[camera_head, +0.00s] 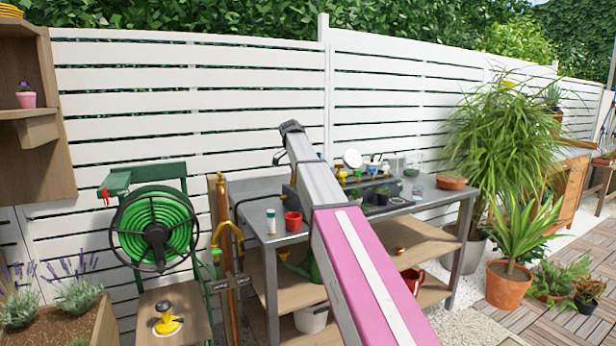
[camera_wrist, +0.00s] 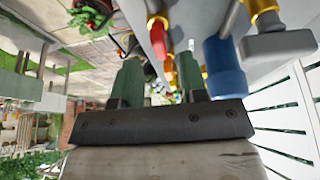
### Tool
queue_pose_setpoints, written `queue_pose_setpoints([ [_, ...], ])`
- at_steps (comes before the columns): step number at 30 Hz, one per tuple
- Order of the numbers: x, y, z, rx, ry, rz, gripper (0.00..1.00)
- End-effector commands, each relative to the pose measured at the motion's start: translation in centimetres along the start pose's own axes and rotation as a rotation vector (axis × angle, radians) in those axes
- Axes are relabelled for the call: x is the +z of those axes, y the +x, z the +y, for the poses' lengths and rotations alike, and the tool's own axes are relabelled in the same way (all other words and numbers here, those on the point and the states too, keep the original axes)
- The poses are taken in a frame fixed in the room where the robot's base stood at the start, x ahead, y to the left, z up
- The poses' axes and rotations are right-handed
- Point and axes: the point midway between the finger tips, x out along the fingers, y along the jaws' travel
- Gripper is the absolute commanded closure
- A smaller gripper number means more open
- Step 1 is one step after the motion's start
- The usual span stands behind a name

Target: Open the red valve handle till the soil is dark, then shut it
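In the wrist view, a red handle (camera_wrist: 157,38) hangs beside brass fittings and appears just beyond my fingertips, in line with the gap. My gripper (camera_wrist: 160,78) has its two green fingers apart, with no object clearly clasped. I cannot tell whether the handle reaches between the fingers. In the head view my arm hides the gripper and the red handle. Small dark pots (camera_head: 382,195) stand on the metal bench (camera_head: 262,236). I cannot tell which soil is watered, or whether it is dark.
A blue cylindrical part (camera_wrist: 222,66) and a brass fitting (camera_wrist: 262,12) are close on the right in the wrist view. On the bench are a red mug (camera_head: 292,221) and a small bottle (camera_head: 271,222). A green hose reel (camera_head: 157,232) stands left of the bench.

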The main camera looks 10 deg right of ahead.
Motion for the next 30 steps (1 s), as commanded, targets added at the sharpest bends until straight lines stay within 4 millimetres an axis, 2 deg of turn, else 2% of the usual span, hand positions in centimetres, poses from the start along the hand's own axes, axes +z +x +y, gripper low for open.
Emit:
queue_pose_setpoints([
  [1,-0.1,-1.2,-0.1,-0.002,0.0,0.001,0.61],
  [6,0.0,-4.4,-0.1,-0.002,0.0,0.0,0.61],
  [12,0.0,-6.9,-0.1,-0.001,0.001,0.0,0.61],
  [18,0.0,-7.7,0.0,0.001,0.001,0.0,0.61],
  [30,0.0,-7.7,0.0,0.0,0.0,0.0,0.61],
])
